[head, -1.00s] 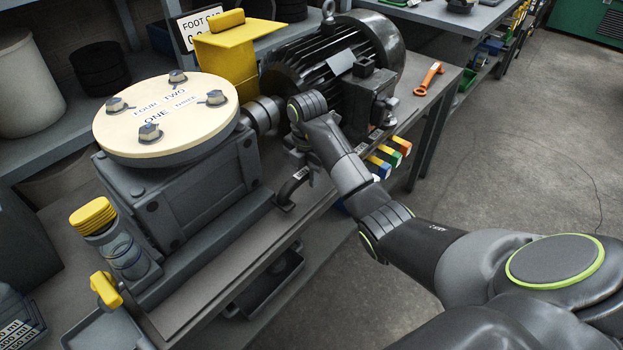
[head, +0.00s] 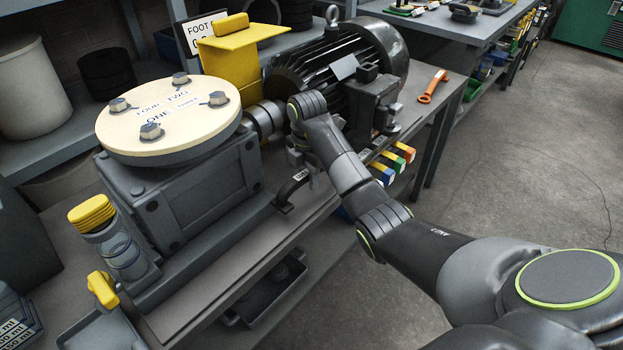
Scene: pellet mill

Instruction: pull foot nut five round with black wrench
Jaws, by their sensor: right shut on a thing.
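My right arm comes in from the lower right, and its wrist bends down beside the motor. My right gripper (head: 308,174) is mostly hidden behind my own wrist and forearm. It is shut on the black wrench (head: 291,190), a dark curved tool with a pale label near its upper end. The wrench's lower end is beside the grey gearbox (head: 180,195) base, near the bench's front edge. Foot nut five cannot be made out; the wrench or my arm may cover it. My left gripper is not in view.
The gearbox's round cream lid (head: 165,132) carries several nuts. The dark motor (head: 335,75) and yellow guard (head: 232,55) stand behind the wrench. An orange wrench (head: 433,86) lies at right. Floor at right is clear.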

